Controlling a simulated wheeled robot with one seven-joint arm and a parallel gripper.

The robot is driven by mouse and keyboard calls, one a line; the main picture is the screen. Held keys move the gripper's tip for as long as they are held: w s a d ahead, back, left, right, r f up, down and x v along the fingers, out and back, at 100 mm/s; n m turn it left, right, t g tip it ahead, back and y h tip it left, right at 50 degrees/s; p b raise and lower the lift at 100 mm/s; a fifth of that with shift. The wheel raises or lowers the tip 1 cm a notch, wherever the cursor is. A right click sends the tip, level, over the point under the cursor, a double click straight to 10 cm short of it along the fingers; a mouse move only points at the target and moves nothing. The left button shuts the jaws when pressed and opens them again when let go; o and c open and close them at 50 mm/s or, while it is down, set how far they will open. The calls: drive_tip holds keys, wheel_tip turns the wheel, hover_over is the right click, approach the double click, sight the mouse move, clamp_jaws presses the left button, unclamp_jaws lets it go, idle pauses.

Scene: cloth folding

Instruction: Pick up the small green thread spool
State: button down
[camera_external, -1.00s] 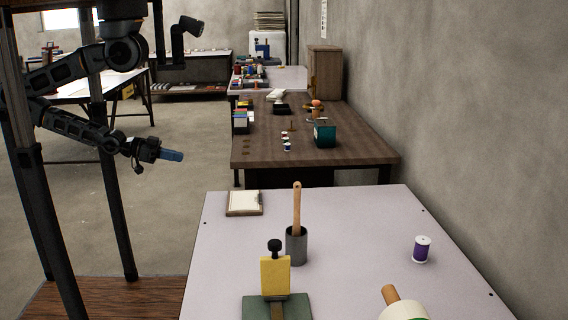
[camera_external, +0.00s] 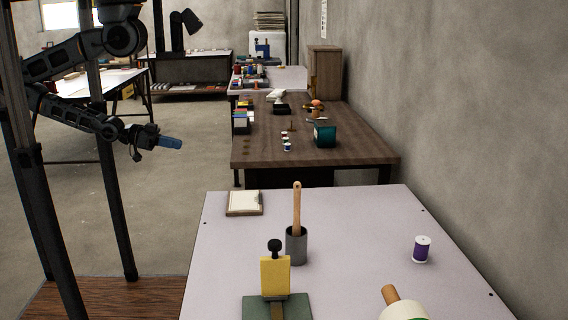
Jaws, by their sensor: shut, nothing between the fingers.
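My gripper (camera_external: 172,143) has blue fingers and is shut and empty. It hangs over open floor at the left, well apart from the tables. A small green thread spool cannot be made out. A purple thread spool with white ends (camera_external: 422,249) stands upright on the near pale table (camera_external: 350,215). Several small spools (camera_external: 287,143) stand on the dark wooden table, too small to tell their colours surely. A white roll with a green rim (camera_external: 404,311) and a wooden handle is cut off at the bottom edge.
The dark wooden table (camera_external: 345,170) also bears a teal box (camera_external: 325,135). The floor (camera_external: 190,200) between my arm and the tables is clear.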

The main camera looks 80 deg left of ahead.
idle(0.4)
drive_tip(key=c, duration=0.8)
unclamp_jaws()
drive_tip(key=shift+c, duration=0.2)
drive_tip(key=shift+w, duration=0.1)
